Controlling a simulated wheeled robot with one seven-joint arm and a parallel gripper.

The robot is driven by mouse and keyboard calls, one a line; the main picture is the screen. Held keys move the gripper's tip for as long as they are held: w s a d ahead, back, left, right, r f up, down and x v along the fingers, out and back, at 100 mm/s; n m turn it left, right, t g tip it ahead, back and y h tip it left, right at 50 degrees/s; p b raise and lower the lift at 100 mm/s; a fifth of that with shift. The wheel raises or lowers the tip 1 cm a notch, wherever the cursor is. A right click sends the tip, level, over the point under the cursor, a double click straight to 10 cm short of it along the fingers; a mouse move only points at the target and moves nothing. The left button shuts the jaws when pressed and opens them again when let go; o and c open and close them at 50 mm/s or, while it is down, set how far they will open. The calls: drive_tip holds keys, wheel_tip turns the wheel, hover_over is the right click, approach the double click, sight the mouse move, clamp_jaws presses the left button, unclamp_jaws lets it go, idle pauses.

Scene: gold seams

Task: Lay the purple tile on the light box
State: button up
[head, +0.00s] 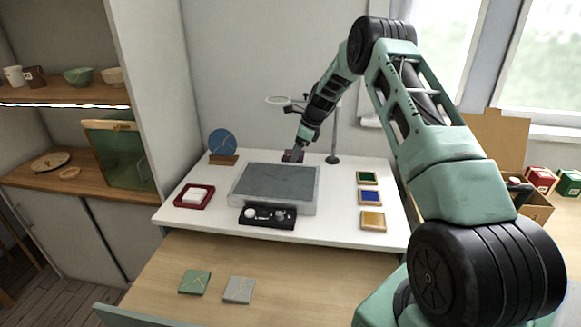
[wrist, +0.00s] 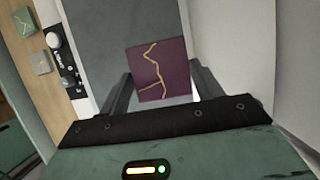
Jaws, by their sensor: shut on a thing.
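The purple tile (wrist: 163,70) with a branching gold seam is held between the two fingers of my gripper (wrist: 160,92) in the wrist view. In the head view my gripper (head: 293,156) is above the back edge of the light box, right of its middle, and only a small dark bit of the tile shows there. The light box (head: 275,182) is a grey slab with a dark, bare top on the white table. Its dark top also shows behind the tile in the wrist view (wrist: 120,25). I cannot tell the gap between tile and box.
A black control panel (head: 268,216) sits at the box's front. A red tray with a white block (head: 194,196) is left, a blue disc on a stand (head: 223,146) back left, a ring stand (head: 332,158) behind. Colour pads (head: 370,197) are right; green (head: 195,282) and grey (head: 239,290) tiles lie in front.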

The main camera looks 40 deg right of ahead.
sight(296, 172)
drive_tip(key=shift+f+p, duration=0.45)
drive_tip(key=shift+f, duration=2.35)
drive_tip(key=shift+f, duration=0.15)
drive_tip(key=o, duration=1.2)
